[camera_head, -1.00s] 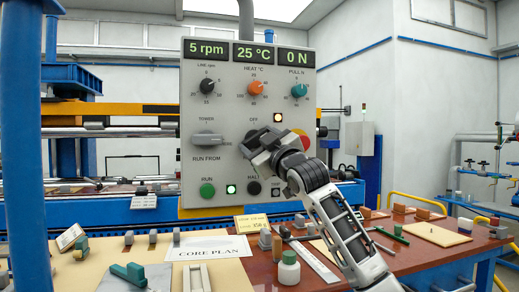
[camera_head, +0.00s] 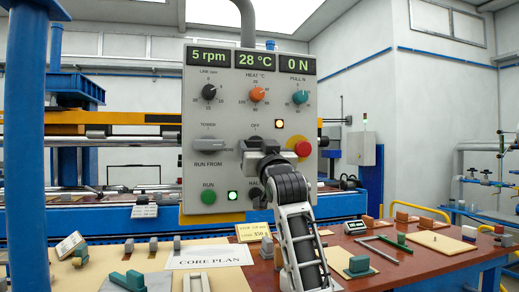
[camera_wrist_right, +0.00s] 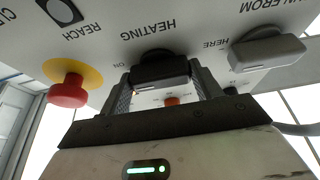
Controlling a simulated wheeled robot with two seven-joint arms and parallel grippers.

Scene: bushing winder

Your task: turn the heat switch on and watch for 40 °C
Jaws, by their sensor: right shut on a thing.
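The grey control panel (camera_head: 228,165) fills the middle of the head view. Its green displays read 5 rpm, 28 °C (camera_head: 256,59) and 0 N. My right gripper (camera_head: 258,150) is at the black heat switch, below the word OFF, and hides most of it. In the right wrist view the black switch handle (camera_wrist_right: 160,70), labelled HEATING, sits between the two fingers of my right gripper (camera_wrist_right: 163,90), which is shut on it. The handle lies sideways, with ON printed beside it. A lit lamp (camera_head: 279,124) glows above and right of the switch. My left gripper is out of view.
The red button (camera_head: 302,147) on yellow is close right of the gripper; it also shows in the wrist view (camera_wrist_right: 68,90). The grey RUN FROM switch (camera_head: 208,144) is to the left, the green RUN button (camera_head: 208,196) below it. A cluttered bench (camera_head: 395,262) lies below.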

